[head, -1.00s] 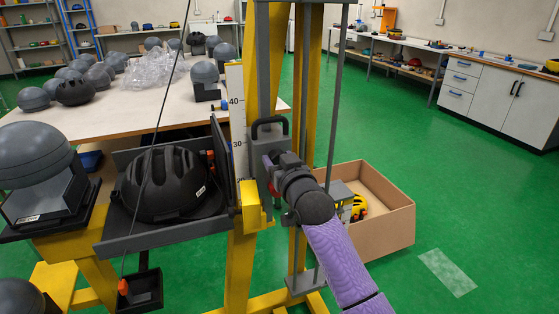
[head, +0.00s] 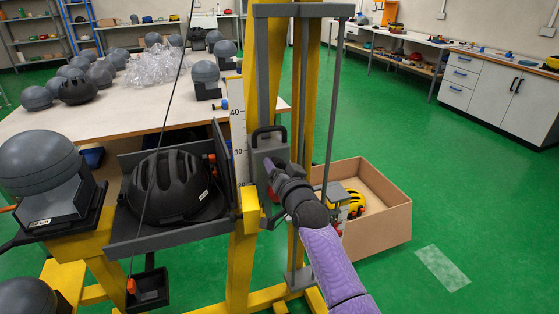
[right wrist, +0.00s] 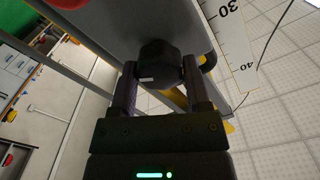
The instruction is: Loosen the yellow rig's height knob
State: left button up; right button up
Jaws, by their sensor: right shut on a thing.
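The yellow rig (head: 244,265) stands in the middle of the head view, with a grey carriage (head: 262,157) beside its number scale. The black height knob (right wrist: 158,62) shows in the right wrist view on the carriage's grey face. My right gripper (right wrist: 160,68) has one finger on each side of the knob and is shut on it. In the head view, my right gripper (head: 271,170) reaches the carriage from the lower right and hides the knob. My left gripper is not in view.
A black helmet (head: 166,187) lies in a grey tray left of the rig post. A grey headform (head: 40,165) stands at far left. A cardboard box (head: 385,225) with a yellow helmet (head: 354,203) stands on the floor behind my right arm.

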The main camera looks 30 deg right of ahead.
jog(key=m+p, duration=0.1)
jog(key=m, duration=0.2)
jog(key=shift+r, duration=0.1)
jog(key=shift+d+m+p, duration=0.1)
jog(key=shift+m+p, duration=0.2)
jog(key=shift+m, duration=0.6)
jog(key=m, duration=0.4)
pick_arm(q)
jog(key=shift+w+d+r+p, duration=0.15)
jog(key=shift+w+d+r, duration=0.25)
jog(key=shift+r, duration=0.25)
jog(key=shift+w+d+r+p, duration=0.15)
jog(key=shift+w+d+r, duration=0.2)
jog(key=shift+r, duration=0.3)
pick_arm(e)
jog(key=shift+f+m, duration=0.2)
jog(key=shift+m, duration=1.4)
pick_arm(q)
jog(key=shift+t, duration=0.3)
